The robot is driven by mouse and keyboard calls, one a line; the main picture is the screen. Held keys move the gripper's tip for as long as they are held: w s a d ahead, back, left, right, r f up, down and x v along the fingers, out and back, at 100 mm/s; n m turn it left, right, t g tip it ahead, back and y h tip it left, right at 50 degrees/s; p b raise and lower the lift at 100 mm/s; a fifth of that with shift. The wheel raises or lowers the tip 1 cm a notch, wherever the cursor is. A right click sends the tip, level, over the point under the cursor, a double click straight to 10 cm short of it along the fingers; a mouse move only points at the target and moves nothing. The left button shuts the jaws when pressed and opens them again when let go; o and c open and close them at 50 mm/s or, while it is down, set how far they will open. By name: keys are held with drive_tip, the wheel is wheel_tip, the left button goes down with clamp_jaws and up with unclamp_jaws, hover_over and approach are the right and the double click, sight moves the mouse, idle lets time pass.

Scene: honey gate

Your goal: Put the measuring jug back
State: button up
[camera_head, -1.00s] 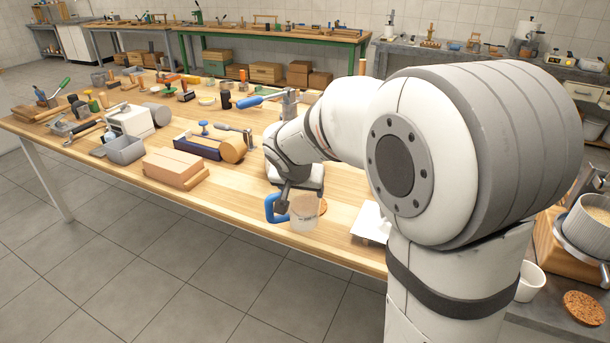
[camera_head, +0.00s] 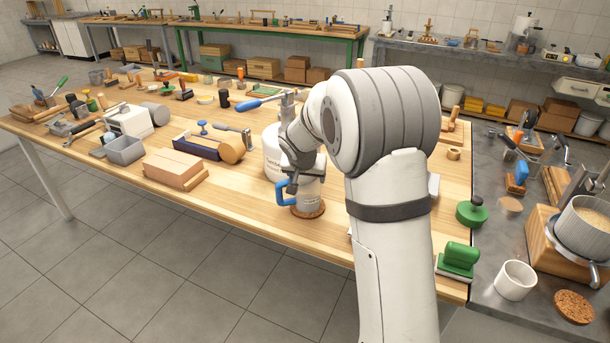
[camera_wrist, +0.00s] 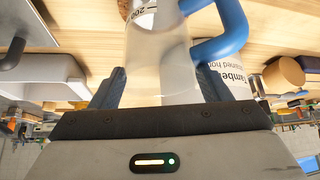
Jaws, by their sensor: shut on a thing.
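The clear measuring jug (camera_head: 311,193) with a blue handle (camera_head: 283,192) is upright at the front edge of the wooden table, over a round cork mat (camera_head: 309,212). My gripper (camera_head: 300,180) is shut on the jug's body from behind. In the wrist view the jug (camera_wrist: 160,60) stands between the two fingers, with the blue handle (camera_wrist: 228,32) on the right. The jug's base is at the cork mat; I cannot tell whether it touches or hovers just above. The gripper and wrist hide part of the jug's top.
A white lettered tub (camera_head: 272,155) stands close behind the jug. A wooden block (camera_head: 173,168) lies to the left. Table in front of the block is clear.

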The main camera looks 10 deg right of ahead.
drive_tip(key=o, duration=1.4)
drive_tip(key=shift+o, duration=0.2)
drive_tip(key=v, duration=1.2)
drive_tip(key=s+d+f+n+g+y, duration=0.1)
drive_tip(key=s+f+n+g, duration=0.1)
drive_tip(key=s, duration=1.3)
drive_tip(key=s+d+f+n+g+y, duration=0.1)
drive_tip(key=s+f+n, duration=0.1)
drive_tip(key=s, duration=1.4)
drive_tip(key=shift+d+f+n+g+b, duration=0.25)
drive_tip(key=shift+f+n+g+b, duration=0.05)
drive_tip(key=shift+f+g+b, duration=0.1)
